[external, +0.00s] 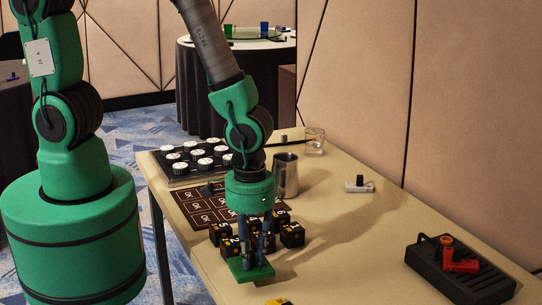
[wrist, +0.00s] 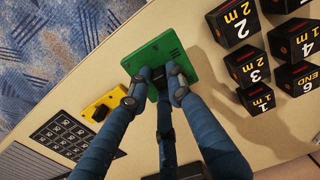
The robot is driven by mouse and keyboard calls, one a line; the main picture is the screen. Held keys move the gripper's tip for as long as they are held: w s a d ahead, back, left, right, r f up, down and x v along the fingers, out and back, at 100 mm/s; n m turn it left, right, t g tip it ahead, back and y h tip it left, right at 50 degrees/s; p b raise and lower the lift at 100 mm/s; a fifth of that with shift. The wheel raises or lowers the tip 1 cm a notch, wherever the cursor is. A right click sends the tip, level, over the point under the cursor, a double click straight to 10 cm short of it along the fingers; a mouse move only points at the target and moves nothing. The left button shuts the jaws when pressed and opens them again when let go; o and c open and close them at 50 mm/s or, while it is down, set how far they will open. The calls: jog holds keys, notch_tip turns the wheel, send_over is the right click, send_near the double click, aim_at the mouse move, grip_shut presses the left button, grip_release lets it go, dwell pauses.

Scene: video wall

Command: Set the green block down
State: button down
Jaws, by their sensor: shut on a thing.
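The green block (external: 258,273) is a flat slab close to the table's front left edge in the external view. It also shows in the wrist view (wrist: 190,62), at top centre. My gripper (external: 245,262) is shut on it from above, with the blue fingers (wrist: 158,82) closed at one side of the slab. Whether the block touches the tabletop or hangs just over it, I cannot tell. The fingers hide part of the block.
Several black blocks with number labels (wrist: 238,22) stand close beside the green block. A yellow piece (wrist: 102,106) and a keypad-like panel (wrist: 62,136) lie on its other side. A metal cup (external: 286,177), a glass (external: 315,142) and a black box (external: 458,275) stand farther off.

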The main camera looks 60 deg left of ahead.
aim_at(252, 265)
dwell(0.3)
jog(key=shift+f+b, duration=0.6)
jog(key=shift+f, duration=1.15)
jog(key=shift+f, duration=0.1)
jog(key=c, duration=1.6)
grip_release()
notch_tip(252, 265, up, 12)
jog(key=p, duration=0.3)
